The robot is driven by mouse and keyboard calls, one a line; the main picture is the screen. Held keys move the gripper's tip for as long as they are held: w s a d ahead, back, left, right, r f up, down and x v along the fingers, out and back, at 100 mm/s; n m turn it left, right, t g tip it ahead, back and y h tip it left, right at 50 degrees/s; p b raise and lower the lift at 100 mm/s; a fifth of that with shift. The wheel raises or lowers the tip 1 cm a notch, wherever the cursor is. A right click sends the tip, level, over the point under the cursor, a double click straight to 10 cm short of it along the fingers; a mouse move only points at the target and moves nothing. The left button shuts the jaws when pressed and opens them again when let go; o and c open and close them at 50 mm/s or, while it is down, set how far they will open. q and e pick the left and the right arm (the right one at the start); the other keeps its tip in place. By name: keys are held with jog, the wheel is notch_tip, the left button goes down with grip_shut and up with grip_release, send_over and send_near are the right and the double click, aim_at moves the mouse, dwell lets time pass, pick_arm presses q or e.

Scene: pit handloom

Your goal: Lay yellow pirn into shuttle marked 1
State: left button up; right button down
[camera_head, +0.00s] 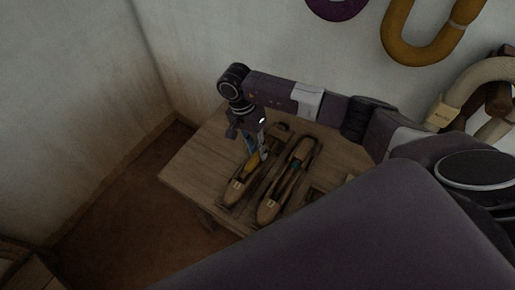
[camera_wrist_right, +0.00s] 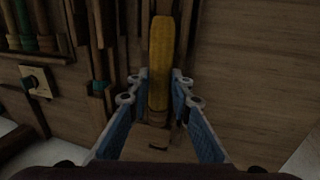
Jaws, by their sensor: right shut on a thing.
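The yellow pirn (camera_head: 253,161) is between the fingers of my right gripper (camera_head: 256,148) and points down over the left of two wooden shuttles (camera_head: 233,190) on the table. In the right wrist view the yellow pirn (camera_wrist_right: 160,62) lies lengthwise between the blue-padded fingers of my right gripper (camera_wrist_right: 160,92), which is shut on it. I cannot tell whether the pirn touches the shuttle. The second shuttle (camera_head: 268,207) lies to the right with something green inside. Each shuttle has a pale tag, too small to read in the head view. My left gripper is out of view.
The wooden table (camera_head: 190,172) stands close to the wall, with bare room on its left side. A compartment (camera_head: 318,195) is at its right, partly hidden by my body. Yarn hanks, one of them ochre (camera_head: 398,38), hang on the wall.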

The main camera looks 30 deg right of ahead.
jog(key=shift+f, duration=0.15)
jog(key=c, duration=1.7)
grip_release()
jog(key=shift+o, duration=0.2)
jog(key=shift+s+d+r+p+v, duration=0.15)
jog(key=shift+s+p+v, duration=0.1)
jog(key=shift+p+v, duration=0.8)
jog(key=shift+s+d+p+v, duration=0.15)
jog(key=shift+s+p+v, duration=0.3)
jog(key=shift+v, duration=1.1)
jog(key=shift+s+d+r+p+v, duration=0.1)
jog(key=shift+d+p+v, duration=0.1)
jog(key=shift+p+v, duration=0.95)
jog(key=shift+r+b, duration=0.1)
jog(key=shift+b, duration=0.2)
